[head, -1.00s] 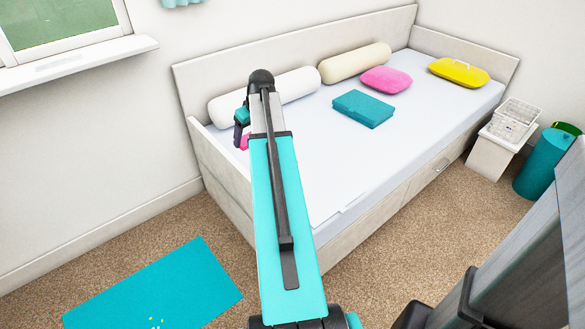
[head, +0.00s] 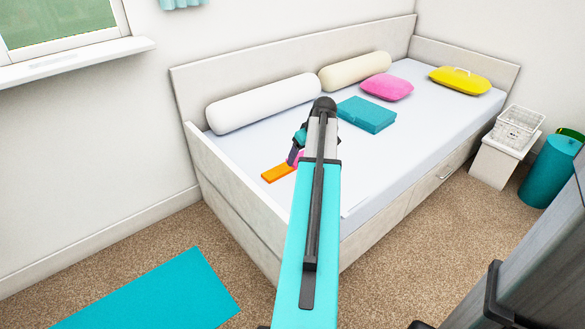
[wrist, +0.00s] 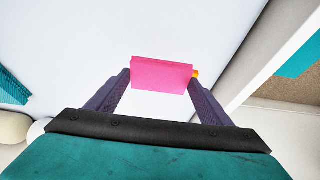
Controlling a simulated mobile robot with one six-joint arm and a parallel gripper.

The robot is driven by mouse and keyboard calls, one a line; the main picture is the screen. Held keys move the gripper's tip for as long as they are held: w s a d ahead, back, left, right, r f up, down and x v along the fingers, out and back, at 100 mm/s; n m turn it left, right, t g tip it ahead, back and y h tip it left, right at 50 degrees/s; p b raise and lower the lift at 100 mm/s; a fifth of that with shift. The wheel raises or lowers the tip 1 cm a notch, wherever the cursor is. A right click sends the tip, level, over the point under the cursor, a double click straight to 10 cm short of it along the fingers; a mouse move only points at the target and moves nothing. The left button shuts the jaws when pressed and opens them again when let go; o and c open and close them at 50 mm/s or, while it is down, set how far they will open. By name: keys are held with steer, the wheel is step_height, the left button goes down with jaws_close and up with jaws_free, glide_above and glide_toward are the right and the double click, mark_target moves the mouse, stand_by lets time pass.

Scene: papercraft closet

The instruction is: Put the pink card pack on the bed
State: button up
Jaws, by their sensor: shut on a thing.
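My gripper (head: 293,155) is shut on the pink card pack, with a finger at each side of it in the wrist view (wrist: 162,74). In the head view only a small pink part of the pack (head: 296,157) shows beside the gripper. The gripper is over the near left part of the white bed (head: 400,135). The bed also fills the wrist view's background (wrist: 215,30). I cannot tell whether the pack touches the mattress. An orange strip (head: 278,173) shows close to the pack in the head view; its tip shows beside the pack in the wrist view (wrist: 196,73).
A teal box (head: 366,114), pink cushion (head: 387,87), yellow cushion (head: 460,79) and two bolsters (head: 264,102) lie farther back on the bed. A low side panel (head: 235,185) edges the bed's left end. A teal mat (head: 150,295) lies on the floor.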

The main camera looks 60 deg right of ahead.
steer(key=shift+f+b, duration=0.65)
steer(key=shift+f, duration=2.45)
steer(key=shift+f+b, duration=0.45)
steer(key=shift+f, duration=1.45)
steer(key=shift+f, duration=0.15)
steer(key=o, duration=1.1)
steer(key=shift+o, duration=0.2)
steer(key=p+v, duration=0.2)
steer(key=v, duration=1)
steer(key=shift+r, duration=0.25)
